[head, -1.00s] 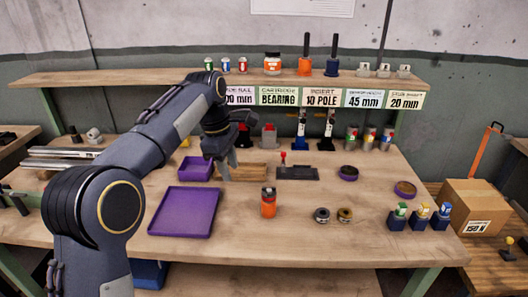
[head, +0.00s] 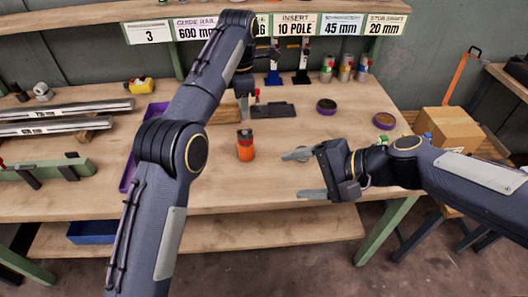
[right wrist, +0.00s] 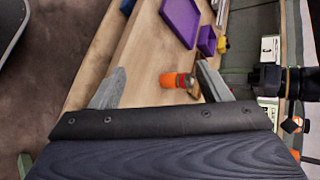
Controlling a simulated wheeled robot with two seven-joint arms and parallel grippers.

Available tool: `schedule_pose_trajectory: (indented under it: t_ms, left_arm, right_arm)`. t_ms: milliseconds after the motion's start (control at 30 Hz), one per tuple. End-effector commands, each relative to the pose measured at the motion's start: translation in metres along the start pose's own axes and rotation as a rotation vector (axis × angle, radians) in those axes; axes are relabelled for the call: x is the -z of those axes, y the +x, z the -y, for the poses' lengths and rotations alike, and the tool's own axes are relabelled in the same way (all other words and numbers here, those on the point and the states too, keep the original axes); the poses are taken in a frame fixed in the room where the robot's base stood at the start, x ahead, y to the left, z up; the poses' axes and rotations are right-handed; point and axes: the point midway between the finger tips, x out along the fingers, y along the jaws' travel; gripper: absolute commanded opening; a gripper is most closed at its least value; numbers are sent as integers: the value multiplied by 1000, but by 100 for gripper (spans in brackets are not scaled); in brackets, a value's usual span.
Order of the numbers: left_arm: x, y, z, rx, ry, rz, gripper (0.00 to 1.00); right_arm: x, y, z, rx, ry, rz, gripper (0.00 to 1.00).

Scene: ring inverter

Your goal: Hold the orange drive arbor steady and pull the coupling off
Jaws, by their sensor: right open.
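The orange drive arbor (head: 246,153) stands upright on the workbench, and the dark coupling (head: 245,135) sits on its top. In the right wrist view the orange arbor (right wrist: 168,80) lies between the finger lines, beyond the fingertips. My right gripper (head: 303,174) is open and empty, to the right of the arbor and apart from it, with its fingers pointing left. My left gripper (head: 243,104) hangs behind the arbor, fingers down, apart from it. The left arm partly hides it, and its opening is unclear.
A purple tray (head: 127,176) is mostly hidden behind my left arm; it shows in the right wrist view (right wrist: 182,18). Metal rails (head: 70,108) lie at left.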

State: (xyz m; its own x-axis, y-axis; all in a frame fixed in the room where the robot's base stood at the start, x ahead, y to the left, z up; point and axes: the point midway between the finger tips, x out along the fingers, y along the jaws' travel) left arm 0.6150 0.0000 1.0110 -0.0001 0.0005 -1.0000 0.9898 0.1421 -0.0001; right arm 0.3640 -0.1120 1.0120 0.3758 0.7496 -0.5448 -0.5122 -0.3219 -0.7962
Motion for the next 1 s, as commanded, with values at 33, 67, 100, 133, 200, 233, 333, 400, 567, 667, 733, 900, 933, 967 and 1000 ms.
schedule_pose_trajectory:
  t_ms: [33, 67, 100, 133, 200, 233, 333, 400, 567, 667, 733, 900, 933, 967, 1000]
  left_arm:
    - [0, 0, 0, 0, 0, 0, 36]
    - [0, 0, 0, 0, 0, 0, 36]
    - [0, 0, 0, 0, 0, 0, 36]
    - [0, 0, 0, 0, 1, 0, 36]
    - [0, 0, 0, 0, 1, 0, 36]
    - [0, 0, 0, 0, 1, 0, 36]
    - [0, 0, 0, 0, 1, 0, 36]
    - [0, 0, 0, 0, 1, 0, 36]
    - [0, 0, 0, 0, 1, 0, 36]
    - [0, 0, 0, 0, 1, 0, 36]
    - [0, 0, 0, 0, 1, 0, 36]
    - [0, 0, 0, 0, 1, 0, 36]
    - [0, 0, 0, 0, 1, 0, 36]
    - [0, 0, 0, 0, 1, 0, 36]
    - [0, 0, 0, 0, 1, 0, 36]
  right_arm:
    - [11, 16, 9, 31, 106, 26, 70]
    - [18, 24, 15, 54, 168, 35, 70]
    - [28, 36, 22, 81, 252, 46, 70]
    - [35, 45, 26, 102, 317, 54, 70]
    - [54, 66, 34, 145, 468, 66, 70]
    - [62, 76, 36, 161, 536, 70, 70]
    - [91, 110, 38, 212, 756, 74, 70]
    - [110, 132, 34, 239, 903, 70, 70]
    - [143, 175, 17, 283, 1173, 47, 70]
    - [156, 192, 8, 299, 1280, 31, 70]
    - [161, 200, 3, 307, 1327, 24, 70]
    - [167, 215, 1, 312, 1364, 18, 70]
    - [167, 219, 2, 311, 1364, 18, 70]
    - [168, 223, 3, 311, 1364, 18, 70]
    - [169, 229, 4, 311, 1364, 18, 70]
